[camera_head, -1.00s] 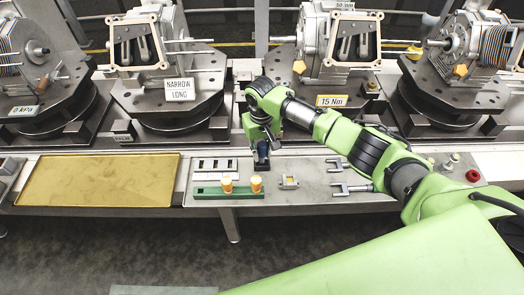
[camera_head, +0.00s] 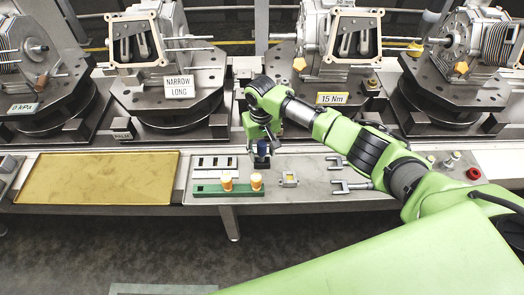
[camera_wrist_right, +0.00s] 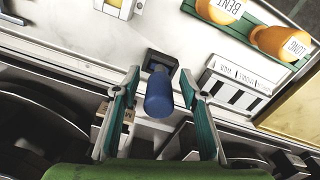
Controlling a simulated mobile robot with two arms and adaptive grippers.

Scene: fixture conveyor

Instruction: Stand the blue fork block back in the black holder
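The blue fork block (camera_wrist_right: 159,96) stands upright in the black holder (camera_wrist_right: 161,58) in the right wrist view. Its lower end is at the holder; how deep it sits is hidden. In the head view the blue block (camera_head: 263,148) shows just under my right gripper (camera_head: 262,139), above the dark holder (camera_head: 261,164). In the wrist view my right gripper (camera_wrist_right: 160,74) is open, with one finger on each side of the block and a visible gap to each. My left gripper is not in view.
A yellow tray (camera_head: 98,180) lies left. Machines on round bases stand behind.

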